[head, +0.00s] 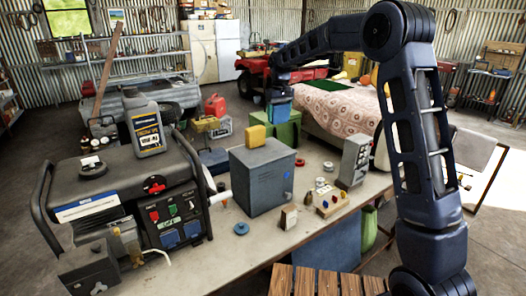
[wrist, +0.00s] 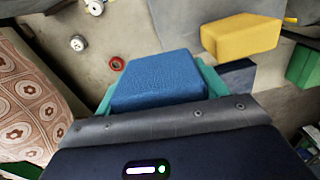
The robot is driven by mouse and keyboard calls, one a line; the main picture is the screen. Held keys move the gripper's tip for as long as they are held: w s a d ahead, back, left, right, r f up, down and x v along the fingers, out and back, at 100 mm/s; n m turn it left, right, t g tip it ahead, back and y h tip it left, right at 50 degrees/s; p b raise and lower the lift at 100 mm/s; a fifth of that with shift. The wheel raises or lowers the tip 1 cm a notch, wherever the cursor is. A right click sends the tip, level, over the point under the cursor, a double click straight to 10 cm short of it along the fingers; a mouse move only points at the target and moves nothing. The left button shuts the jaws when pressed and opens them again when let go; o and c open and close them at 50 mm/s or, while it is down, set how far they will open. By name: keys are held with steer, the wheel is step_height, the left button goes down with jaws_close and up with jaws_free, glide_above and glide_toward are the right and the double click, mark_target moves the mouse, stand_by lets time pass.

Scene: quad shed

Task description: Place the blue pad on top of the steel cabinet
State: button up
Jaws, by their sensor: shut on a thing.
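The blue pad (wrist: 158,82) is a textured block, held between the teal fingers of my gripper (wrist: 160,90) in the wrist view. In the head view my gripper (head: 279,106) hangs in the air behind the steel cabinet and a little to its right, near the green crate. The steel cabinet (head: 258,182) is a grey-blue box standing on the workbench. A yellow block (wrist: 243,37) also shows in the wrist view, right of the pad. The pad's underside is hidden.
A generator (head: 125,205) with an oil bottle (head: 146,126) on it stands left of the cabinet. A grey device (head: 354,161) and a small board with coloured knobs (head: 331,202) stand to the right. A green crate (head: 284,133) is behind. The cabinet top's front and right look clear.

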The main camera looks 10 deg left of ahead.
steer(key=s+a+r+n, duration=0.1)
steer(key=s+a+r, duration=0.1)
steer(key=s+r, duration=1.1)
steer(key=f, duration=0.7)
steer(key=s+f, duration=0.1)
steer(key=f, duration=1.2)
steer(key=shift+s+a+f, duration=0.1)
steer(key=shift+s+f, duration=0.05)
steer(key=shift+f, duration=0.2)
steer(key=shift+f, duration=0.15)
steer(key=o, duration=0.9)
steer(key=shift+o, duration=0.2)
step_height(320, 180, up, 12)
